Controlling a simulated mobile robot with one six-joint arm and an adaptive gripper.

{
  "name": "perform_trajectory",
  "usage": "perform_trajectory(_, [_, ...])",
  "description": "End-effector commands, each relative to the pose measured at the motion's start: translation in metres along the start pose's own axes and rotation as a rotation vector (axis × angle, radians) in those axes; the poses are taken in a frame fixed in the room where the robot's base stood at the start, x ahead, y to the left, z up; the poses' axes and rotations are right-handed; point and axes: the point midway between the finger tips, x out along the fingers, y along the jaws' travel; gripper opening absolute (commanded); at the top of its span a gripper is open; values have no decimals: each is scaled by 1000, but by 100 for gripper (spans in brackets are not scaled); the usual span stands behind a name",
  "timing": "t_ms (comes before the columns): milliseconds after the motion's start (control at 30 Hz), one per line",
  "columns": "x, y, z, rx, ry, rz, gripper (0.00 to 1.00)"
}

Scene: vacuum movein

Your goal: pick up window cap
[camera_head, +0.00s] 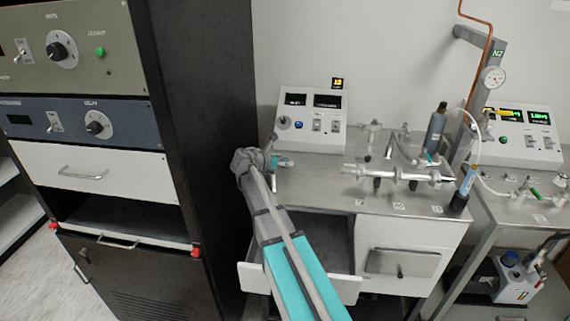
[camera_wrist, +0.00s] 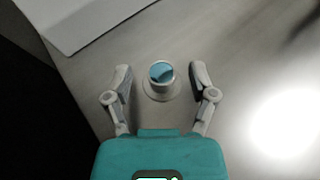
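The window cap (camera_wrist: 161,79) is a small round pale metal piece with a blue disc-like top and a wider flange at its base. It stands on the grey metal bench top in the wrist view. My gripper (camera_wrist: 160,71) is open, with one finger to the left of the cap and one to the right, and visible gaps on both sides. I cannot tell the height of the fingertips over the bench. In the head view my arm reaches to the bench's left end, and I cannot make out the cap there.
A white control box (camera_head: 312,122) stands behind the arm on the bench (camera_head: 345,200). A horizontal glass-and-metal assembly (camera_head: 400,174) lies to the right. A black rack (camera_head: 195,110) stands close on the left. An open drawer (camera_head: 345,287) juts out below the bench.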

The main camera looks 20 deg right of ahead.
Motion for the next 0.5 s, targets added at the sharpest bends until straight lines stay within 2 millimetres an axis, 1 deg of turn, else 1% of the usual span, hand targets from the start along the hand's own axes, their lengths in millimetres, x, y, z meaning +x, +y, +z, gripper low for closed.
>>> perform_trajectory(33, [0, 0, 0, 0, 0, 0, 58])
perform_trajectory(333, [0, 0, 0, 0, 0, -1, 2])
perform_trajectory(367, [0, 0, 0, 0, 0, -1, 0])
perform_trajectory(500, [1, 0, 0, 0, 0, -1, 0])
